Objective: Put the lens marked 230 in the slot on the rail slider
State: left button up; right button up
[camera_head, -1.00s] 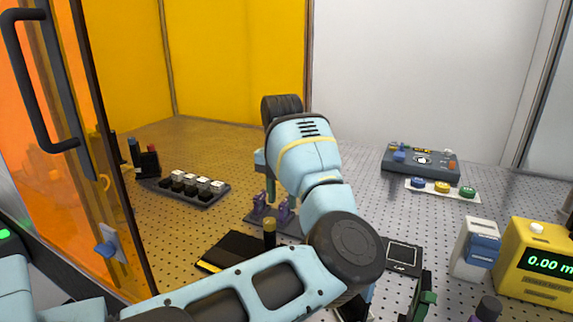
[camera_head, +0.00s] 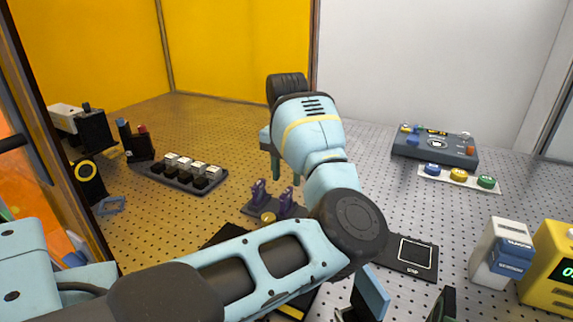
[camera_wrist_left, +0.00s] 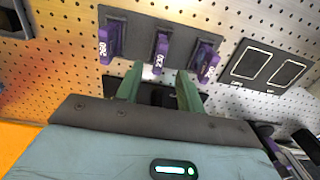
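Purple lenses stand in a dark rack (camera_head: 262,211) on the perforated table. In the left wrist view the middle lens, marked 230 (camera_wrist_left: 160,50), is upright in the rack (camera_wrist_left: 135,32). One lens (camera_wrist_left: 112,42) is on its left and another (camera_wrist_left: 205,60) on its right, their marks harder to read. My left gripper (camera_wrist_left: 158,92) is open and empty, its green fingers apart and pointing towards the 230 lens, which lies just beyond the fingertips. In the head view the gripper (camera_head: 270,165) is above the rack, partly hidden by my arm. I cannot make out the rail slider or its slot.
A dark tray with white-topped blocks (camera_head: 187,173) stands left of the rack. A black pad with white outlines (camera_head: 408,256) lies to the right. A control box (camera_head: 435,147), coloured buttons (camera_head: 458,175) and a yellow display unit (camera_head: 552,270) are farther right. An orange door is at left.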

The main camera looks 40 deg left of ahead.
aim_at(287, 191)
pick_arm(q)
notch_tip(287, 191, down, 5)
jog(key=shift+r, duration=0.15)
jog(key=shift+f, duration=0.55)
pick_arm(e)
jog(key=shift+w+a+r, duration=0.1)
jog(key=shift+w+r, duration=0.2)
jog(key=shift+w, duration=0.2)
pick_arm(q)
grip_shut()
pick_arm(e)
jog(key=shift+s+f, duration=0.1)
jog(key=shift+f, duration=0.05)
